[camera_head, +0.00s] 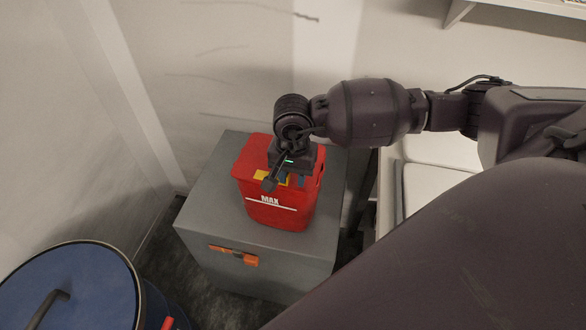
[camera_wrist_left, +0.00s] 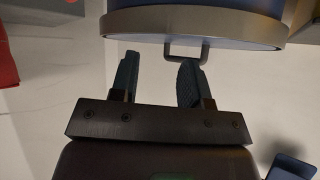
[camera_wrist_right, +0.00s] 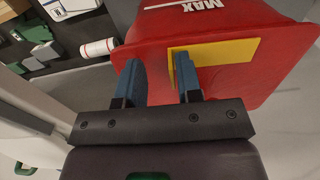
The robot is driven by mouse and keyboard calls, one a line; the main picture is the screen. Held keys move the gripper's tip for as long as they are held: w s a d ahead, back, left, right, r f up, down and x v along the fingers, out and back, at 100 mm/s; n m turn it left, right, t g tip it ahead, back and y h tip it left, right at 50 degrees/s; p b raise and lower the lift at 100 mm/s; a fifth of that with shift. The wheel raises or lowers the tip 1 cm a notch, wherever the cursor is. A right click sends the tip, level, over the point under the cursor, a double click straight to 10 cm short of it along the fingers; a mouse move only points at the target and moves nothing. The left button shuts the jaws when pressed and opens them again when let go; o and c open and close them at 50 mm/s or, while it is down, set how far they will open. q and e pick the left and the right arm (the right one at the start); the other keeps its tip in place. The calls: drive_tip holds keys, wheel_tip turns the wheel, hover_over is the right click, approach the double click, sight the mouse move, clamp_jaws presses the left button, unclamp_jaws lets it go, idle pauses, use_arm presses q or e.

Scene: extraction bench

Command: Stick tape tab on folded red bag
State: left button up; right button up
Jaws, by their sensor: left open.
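The red bag (camera_head: 278,212), marked MAX, stands upright with its top folded on a grey box. It also shows in the right wrist view (camera_wrist_right: 165,25). A yellow tape tab (camera_wrist_right: 230,52) lies against the bag's fold, partly hidden by my right gripper in the head view. My right gripper (camera_wrist_right: 158,68) is at the tab, its fingers apart. One finger overlaps the tab and the other overlaps the bag's edge; I cannot tell whether they touch. My left gripper (camera_wrist_left: 158,75) is open and empty, seen only in the left wrist view near a blue-lidded drum.
The grey box (camera_head: 205,215) has an orange latch (camera_head: 234,255) on its front. The blue-lidded drum (camera_head: 75,285) with a handle stands at lower left. Walls close in behind the box. A white roll with red ends (camera_wrist_right: 98,48) lies beyond the bag in the right wrist view.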

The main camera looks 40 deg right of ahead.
wheel_tip(320, 180, up, 6)
drive_tip(key=shift+w+f, duration=0.1)
drive_tip(key=shift+f, duration=0.05)
use_arm(q)
drive_tip(key=shift+s+r+p, duration=0.15)
drive_tip(key=shift+r+p, duration=0.25)
drive_tip(key=shift+p, duration=0.05)
use_arm(e)
wheel_tip(320, 180, up, 5)
drive_tip(key=shift+f, duration=0.1)
drive_tip(key=shift+c, duration=0.5)
